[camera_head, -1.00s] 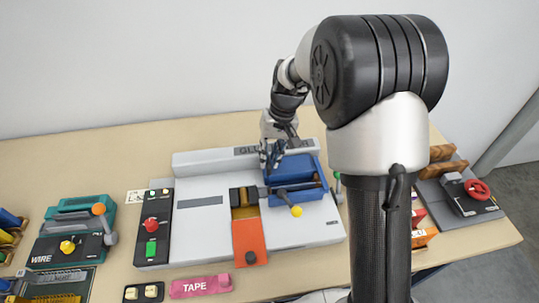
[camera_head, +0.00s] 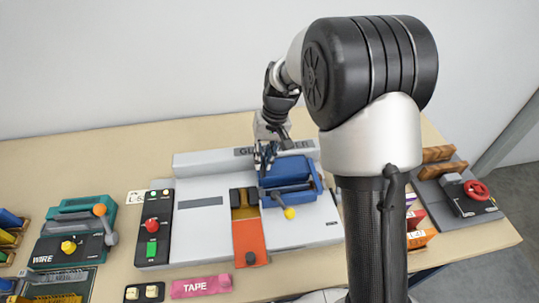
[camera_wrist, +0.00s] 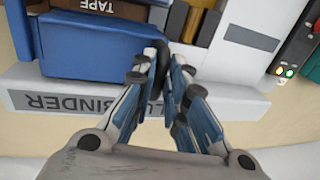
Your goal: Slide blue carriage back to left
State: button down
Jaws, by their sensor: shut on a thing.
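The blue carriage (camera_head: 290,168) sits on the white glue binder (camera_head: 200,225), right of its middle. A lever with a yellow knob (camera_head: 289,213) sticks out from the carriage's front. My gripper (camera_head: 265,160) is at the carriage's left rear edge. In the wrist view my gripper (camera_wrist: 165,90) points down, its fingers closed around a dark handle (camera_wrist: 163,60) beside the carriage's blue wall (camera_wrist: 90,50). The fingers hide much of the handle and its join to the carriage.
An orange plate (camera_head: 250,238) and dark clamp blocks stand just left of the carriage. A control panel (camera_head: 152,228) with red and green buttons is at the binder's left end. A pink tape strip (camera_head: 201,286) lies in front.

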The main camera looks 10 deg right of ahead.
jog(key=a+p, duration=0.6)
jog(key=a, duration=2)
jog(key=shift+p, duration=0.4)
jog(key=shift+r, duration=0.1)
jog(key=c, duration=1.6)
grip_release()
jog(key=shift+a, duration=0.15)
notch_tip(320, 180, up, 12)
jog(key=d, duration=0.2)
jog(key=shift+d, duration=0.25)
jog(key=shift+f, duration=0.2)
